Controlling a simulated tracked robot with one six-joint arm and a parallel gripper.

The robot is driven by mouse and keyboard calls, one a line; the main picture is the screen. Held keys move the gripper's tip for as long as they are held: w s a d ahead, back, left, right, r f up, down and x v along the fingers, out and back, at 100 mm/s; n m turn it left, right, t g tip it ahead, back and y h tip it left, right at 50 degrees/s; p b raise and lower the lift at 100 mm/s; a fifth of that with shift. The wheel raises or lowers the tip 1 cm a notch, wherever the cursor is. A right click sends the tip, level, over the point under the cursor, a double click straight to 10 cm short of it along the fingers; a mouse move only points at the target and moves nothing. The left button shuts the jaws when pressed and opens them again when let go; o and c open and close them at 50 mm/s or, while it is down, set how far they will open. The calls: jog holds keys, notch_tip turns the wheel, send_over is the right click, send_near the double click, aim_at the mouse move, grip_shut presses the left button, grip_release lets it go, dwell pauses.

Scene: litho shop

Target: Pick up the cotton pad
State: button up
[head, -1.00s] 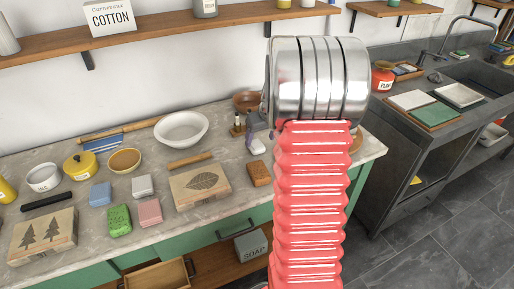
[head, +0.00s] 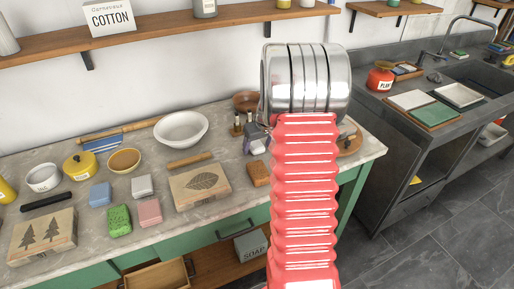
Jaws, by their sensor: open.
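A pale, whitish square pad (head: 142,186) lies on the worktop behind the pink block. A second small white piece (head: 258,147) lies at the back right beside my arm, partly covered. I cannot tell for sure which of the two is the cotton pad. My gripper (head: 254,138) shows only in part, as a grey-purple end at the left edge of my red-sleeved arm. It is open and low over the second white piece; the arm hides the rest. I cannot tell whether it touches that piece.
Small bottles (head: 238,126) stand just left of my gripper. Blue (head: 100,194), green (head: 119,220) and pink (head: 149,212) blocks lie further left. A white bowl (head: 181,129) stands behind.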

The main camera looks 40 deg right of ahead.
aim_at(258, 147)
dwell(0.4)
jog(key=c, duration=1.2)
jog(key=shift+r, duration=0.15)
notch_tip(258, 147, up, 10)
dwell(0.4)
jog(key=o, duration=0.6)
jog(key=shift+c, duration=0.2)
jog(key=c, duration=0.4)
